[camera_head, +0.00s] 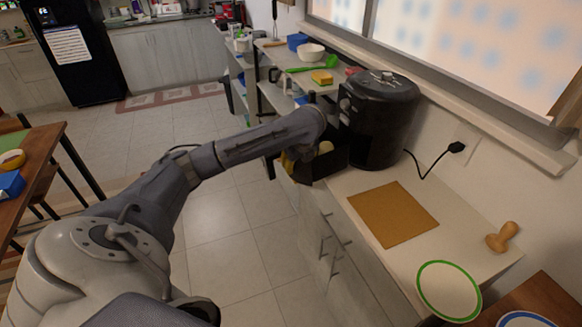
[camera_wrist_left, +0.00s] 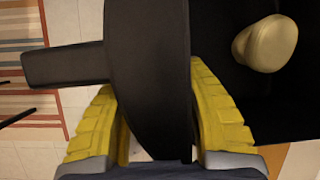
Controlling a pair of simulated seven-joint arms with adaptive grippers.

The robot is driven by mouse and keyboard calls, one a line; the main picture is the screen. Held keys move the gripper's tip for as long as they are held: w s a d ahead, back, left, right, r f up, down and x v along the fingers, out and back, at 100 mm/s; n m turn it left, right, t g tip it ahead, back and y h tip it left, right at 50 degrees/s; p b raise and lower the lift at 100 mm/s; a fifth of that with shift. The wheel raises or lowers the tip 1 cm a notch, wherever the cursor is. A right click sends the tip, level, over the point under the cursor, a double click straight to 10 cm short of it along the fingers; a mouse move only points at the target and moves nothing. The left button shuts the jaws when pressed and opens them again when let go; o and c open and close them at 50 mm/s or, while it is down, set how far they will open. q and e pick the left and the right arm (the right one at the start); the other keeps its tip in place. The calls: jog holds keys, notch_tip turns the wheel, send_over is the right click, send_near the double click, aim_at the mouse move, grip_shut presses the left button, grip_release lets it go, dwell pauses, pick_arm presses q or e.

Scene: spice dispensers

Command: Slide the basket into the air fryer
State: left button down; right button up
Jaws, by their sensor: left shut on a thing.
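The black air fryer (camera_head: 382,112) stands on the white counter against the wall under the window. Its black basket (camera_head: 328,160) is pulled out on the air fryer's left side and sticks out past the counter edge. A pale rounded food item lies in the basket; it also shows in the left wrist view (camera_wrist_left: 265,43). My left gripper (camera_head: 288,158) is at the basket's outer end, mostly hidden by my arm. In the left wrist view its yellow fingers (camera_wrist_left: 158,125) are on both sides of the black basket handle (camera_wrist_left: 150,70). My right gripper is not seen.
A brown board (camera_head: 393,214) lies on the counter in front of the air fryer. A wooden stamp-like tool (camera_head: 502,237) and a green-rimmed plate (camera_head: 448,291) are nearer. A black cord (camera_head: 425,172) runs to the wall socket. Shelves with a white bowl (camera_head: 311,52) stand behind.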

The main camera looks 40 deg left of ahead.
pick_arm(q)
jog(key=shift+m+g, duration=0.3)
jog(key=shift+m, duration=0.1)
jog(key=shift+w+d+r, duration=0.15)
jog(key=shift+w+d, duration=0.15)
jog(key=shift+w, duration=0.55)
jog(key=shift+w+d+r, duration=0.2)
jog(key=shift+w+d, duration=0.1)
jog(key=shift+w, duration=0.5)
jog(key=shift+w+d+r, duration=0.15)
jog(key=shift+w+d, duration=0.15)
jog(key=shift+w, duration=0.55)
